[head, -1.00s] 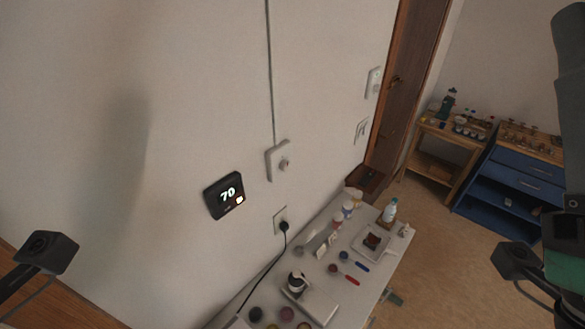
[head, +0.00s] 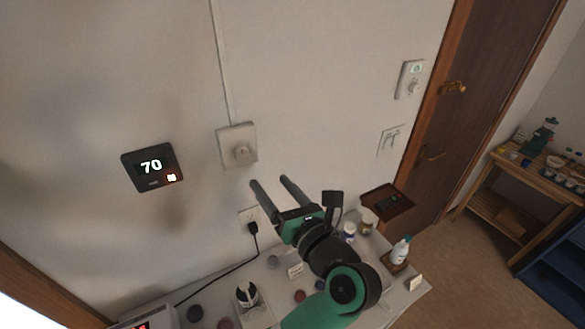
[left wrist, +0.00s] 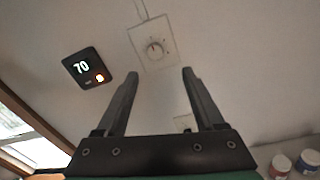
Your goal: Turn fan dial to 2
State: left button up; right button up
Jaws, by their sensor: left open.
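A square white wall plate with a round dial knob (head: 241,151) is on the wall, below a thin vertical conduit. The dial also shows in the left wrist view (left wrist: 154,50), with small marks around the knob; I cannot read its setting. My left gripper (head: 268,181) is open and empty, its two fingers pointing up toward the wall, below and slightly right of the dial. In the left wrist view the gripper (left wrist: 160,73) has the dial beyond and between its fingertips, apart from them. My right gripper is not in view.
A black thermostat (head: 152,167) reading 70 is left of the dial. A switch plate (head: 391,140) and another knobbed control (head: 410,80) are farther right, near a wooden door (head: 470,100). A plugged cord (head: 252,230) and a cluttered table with a bottle (head: 401,250) lie below.

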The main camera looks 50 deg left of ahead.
aim_at(243, 153)
pick_arm(q)
jog(key=a+p, duration=0.2)
jog(key=a, duration=1)
jog(key=shift+r+p, duration=0.1)
jog(key=shift+p, duration=0.25)
grip_shut()
